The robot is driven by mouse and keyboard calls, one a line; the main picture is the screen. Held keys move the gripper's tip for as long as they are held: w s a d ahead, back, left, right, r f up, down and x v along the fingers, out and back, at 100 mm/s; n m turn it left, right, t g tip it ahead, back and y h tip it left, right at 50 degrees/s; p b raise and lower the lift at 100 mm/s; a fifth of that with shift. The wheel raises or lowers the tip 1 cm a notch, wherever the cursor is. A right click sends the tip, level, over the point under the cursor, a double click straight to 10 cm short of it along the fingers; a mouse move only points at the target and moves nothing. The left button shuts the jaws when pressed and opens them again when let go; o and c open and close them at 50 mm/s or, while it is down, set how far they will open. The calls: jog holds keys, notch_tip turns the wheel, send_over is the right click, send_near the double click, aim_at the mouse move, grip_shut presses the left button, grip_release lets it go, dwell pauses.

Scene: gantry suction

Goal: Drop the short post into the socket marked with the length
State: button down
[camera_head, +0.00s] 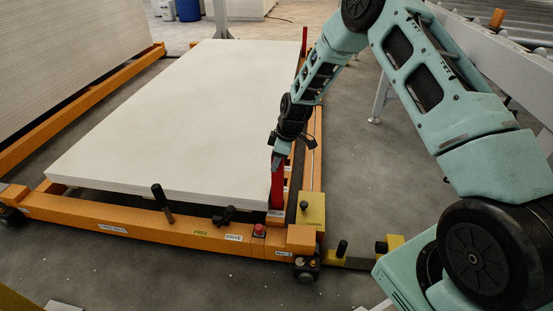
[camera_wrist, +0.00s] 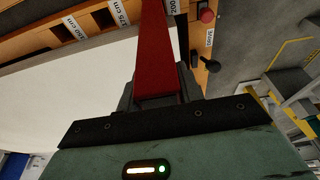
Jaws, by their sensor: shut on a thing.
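My gripper (camera_head: 280,150) is shut on a red post (camera_head: 278,185), held roughly upright at the near right corner of the white board stack. In the wrist view my gripper (camera_wrist: 157,100) grips the red post (camera_wrist: 155,45), which runs away from the camera towards the orange frame. The frame's rail carries white length labels; one reads 175 cm (camera_wrist: 118,12), and one by the post's far end reads 200 (camera_wrist: 172,6). The post's lower end is by the orange rail; I cannot tell whether it is inside a socket. The socket openings by the labels are dark and partly hidden.
The white board stack (camera_head: 190,120) lies on an orange cart (camera_head: 150,226) with black handles and a red button (camera_head: 259,230). Another red post (camera_head: 304,42) stands at the far right corner. A roller conveyor (camera_head: 500,30) is at the back right. Grey floor (camera_head: 350,170) is clear right of the cart.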

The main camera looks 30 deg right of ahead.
jog(key=shift+f+b, duration=0.4)
jog(key=shift+f, duration=0.35)
jog(key=c, duration=0.8)
grip_release()
jog(key=shift+c, duration=0.2)
jog(key=p+v, duration=0.6)
jog(key=v, duration=1.1)
jog(key=shift+r, duration=0.15)
